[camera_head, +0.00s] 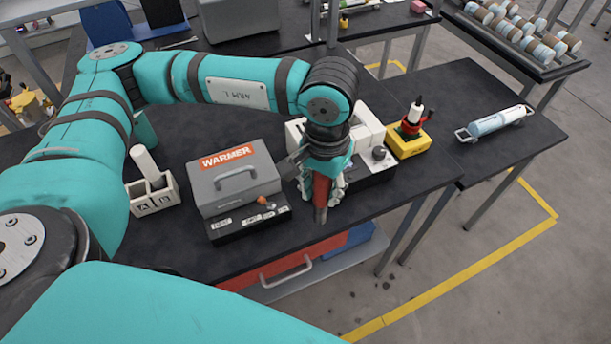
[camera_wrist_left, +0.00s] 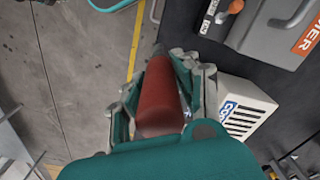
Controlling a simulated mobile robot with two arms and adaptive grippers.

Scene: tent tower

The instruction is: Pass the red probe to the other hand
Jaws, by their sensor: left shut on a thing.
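The red probe (camera_head: 321,190) hangs in my left gripper (camera_head: 322,184), near the front edge of the dark table in the head view. Its grey tip points down. In the left wrist view the red probe (camera_wrist_left: 159,98) lies between the fingers of my left gripper (camera_wrist_left: 163,95), which are shut on it. Its upper part is hidden by the gripper in the head view. My right gripper is not in view in either picture.
A grey box marked WARMER (camera_head: 233,178) stands just left of the probe. A white-and-black device (camera_head: 371,137) is behind it. A yellow stand (camera_head: 408,142) and a white two-slot holder (camera_head: 153,196) flank them. The floor (camera_head: 440,235) right of the table is clear.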

